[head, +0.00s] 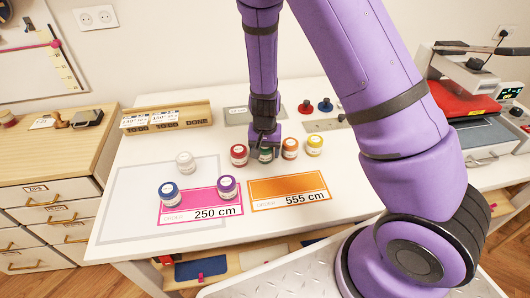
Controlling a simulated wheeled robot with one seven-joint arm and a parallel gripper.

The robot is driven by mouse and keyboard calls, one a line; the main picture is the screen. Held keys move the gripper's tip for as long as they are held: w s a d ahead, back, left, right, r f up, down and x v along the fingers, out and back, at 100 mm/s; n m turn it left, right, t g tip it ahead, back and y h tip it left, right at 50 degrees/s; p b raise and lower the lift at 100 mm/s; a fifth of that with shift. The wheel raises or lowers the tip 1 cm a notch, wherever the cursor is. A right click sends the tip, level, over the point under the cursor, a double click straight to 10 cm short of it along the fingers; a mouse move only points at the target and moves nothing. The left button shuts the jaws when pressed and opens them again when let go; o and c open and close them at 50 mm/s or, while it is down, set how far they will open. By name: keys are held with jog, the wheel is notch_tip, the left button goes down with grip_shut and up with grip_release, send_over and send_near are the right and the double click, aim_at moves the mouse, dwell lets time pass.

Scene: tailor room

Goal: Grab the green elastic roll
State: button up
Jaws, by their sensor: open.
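The green elastic roll (265,156) stands upright on the white table in a row of rolls, between a red roll (239,155) and an orange roll (290,149). My gripper (265,147) comes down from above at the green roll. It is open, and its fingers are at or just over the roll's top. The gripper hides the roll's upper part, and I cannot tell whether the fingers touch it.
A yellow roll (315,145) ends the row. A white roll (186,162) stands behind the pink 250 cm card (195,218), which bears a blue roll (169,192) and a purple roll (227,187). The orange 555 cm card (290,186) is empty. A heat press (466,95) stands right.

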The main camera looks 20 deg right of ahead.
jog(key=shift+f, duration=0.45)
jog(key=c, duration=0.7)
jog(key=shift+r, duration=0.15)
